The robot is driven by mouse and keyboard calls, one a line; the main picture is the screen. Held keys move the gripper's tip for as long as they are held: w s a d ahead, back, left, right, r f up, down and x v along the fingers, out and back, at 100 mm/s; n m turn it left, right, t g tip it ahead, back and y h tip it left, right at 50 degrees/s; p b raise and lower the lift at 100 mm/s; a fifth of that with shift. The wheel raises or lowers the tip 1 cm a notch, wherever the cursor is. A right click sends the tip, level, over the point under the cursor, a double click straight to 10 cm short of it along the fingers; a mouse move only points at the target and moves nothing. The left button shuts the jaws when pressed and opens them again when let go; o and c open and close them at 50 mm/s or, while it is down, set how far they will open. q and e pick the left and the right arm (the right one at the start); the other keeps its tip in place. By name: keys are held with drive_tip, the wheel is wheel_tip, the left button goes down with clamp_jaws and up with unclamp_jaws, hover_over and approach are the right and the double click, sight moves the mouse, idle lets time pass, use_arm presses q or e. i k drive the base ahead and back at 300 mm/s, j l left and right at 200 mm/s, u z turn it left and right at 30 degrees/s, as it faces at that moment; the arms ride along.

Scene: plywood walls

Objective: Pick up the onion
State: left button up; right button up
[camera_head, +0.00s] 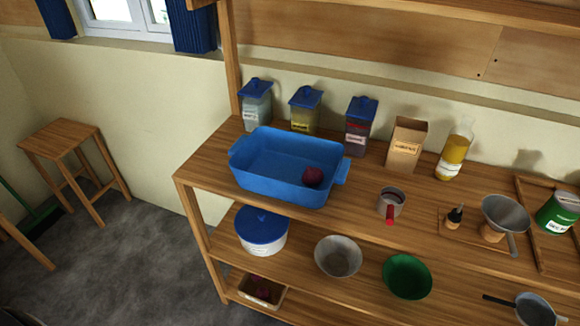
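A round dark red-purple thing that looks like a red onion (313,177) rests inside the blue tub (262,187), near its front right corner. The tub stands on the left part of the wooden shelf top. A tan box (247,295) on the bottom shelf holds some dark purplish-red things that are too small to identify. Neither of my grippers is in view.
Three blue-lidded jars (304,110), a brown carton (405,145) and an oil bottle (455,150) stand behind the tub. Lower down are a lidded pot (262,232) and bowls (338,256). Stools (68,143) stand left.

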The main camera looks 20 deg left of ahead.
sight(262, 292)
drive_tip(key=u, duration=0.95)
